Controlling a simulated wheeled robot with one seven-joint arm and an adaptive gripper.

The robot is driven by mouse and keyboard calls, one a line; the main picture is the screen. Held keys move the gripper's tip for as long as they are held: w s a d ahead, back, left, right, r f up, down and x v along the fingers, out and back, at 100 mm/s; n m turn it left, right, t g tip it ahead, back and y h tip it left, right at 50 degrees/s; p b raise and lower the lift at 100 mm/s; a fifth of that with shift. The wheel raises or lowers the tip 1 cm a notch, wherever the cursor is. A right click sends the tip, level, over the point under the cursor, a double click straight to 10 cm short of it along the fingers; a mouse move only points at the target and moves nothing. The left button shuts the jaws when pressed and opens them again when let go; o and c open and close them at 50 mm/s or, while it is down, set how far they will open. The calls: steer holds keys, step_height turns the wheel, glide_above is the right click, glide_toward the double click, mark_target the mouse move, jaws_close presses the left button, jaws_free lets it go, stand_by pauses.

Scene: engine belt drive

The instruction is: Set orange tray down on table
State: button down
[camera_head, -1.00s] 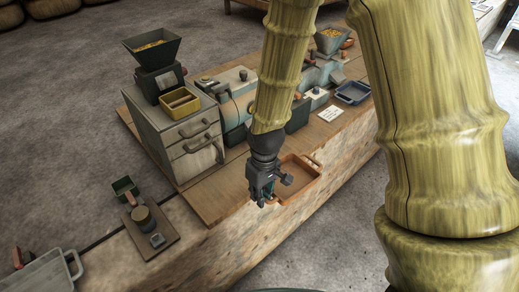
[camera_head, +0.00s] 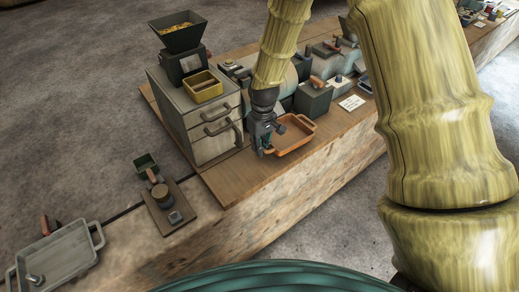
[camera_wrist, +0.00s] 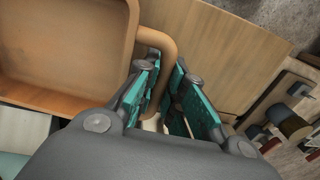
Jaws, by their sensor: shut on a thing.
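The orange tray (camera_head: 293,138) is an open shallow box with loop handles at its ends. My gripper (camera_head: 261,153) is shut on the handle at its near-left end. In the wrist view the handle (camera_wrist: 172,55) passes between the teal finger pads (camera_wrist: 165,105), and the tray's inside (camera_wrist: 65,45) is empty. The tray is over the wooden table (camera_head: 240,178) at its front edge, right of the grey drawer cabinet. I cannot tell whether its underside touches the table top. Part of the tray is hidden behind my gripper.
The grey drawer cabinet (camera_head: 197,112) carries a yellow bin (camera_head: 203,86) and a hopper (camera_head: 179,35). A dark box (camera_head: 313,97) and a white card (camera_head: 351,103) are behind the tray. A grey tray (camera_head: 58,258) lies at the lower left. The table's front-left part is bare.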

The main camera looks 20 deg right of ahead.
mark_target(259, 158)
steer(key=shift+w+f, duration=0.1)
steer(key=shift+w, duration=0.2)
steer(key=shift+f+p, duration=0.55)
steer(key=shift+f, duration=1.15)
steer(key=c, duration=1.5)
jaws_free()
steer(key=r, duration=0.4)
steer(key=r+b, duration=0.1)
steer(key=r, duration=0.3)
steer(key=r+b, duration=0.1)
steer(key=r, duration=0.3)
steer(key=shift+w+d, duration=0.1)
steer(key=shift+d, duration=0.25)
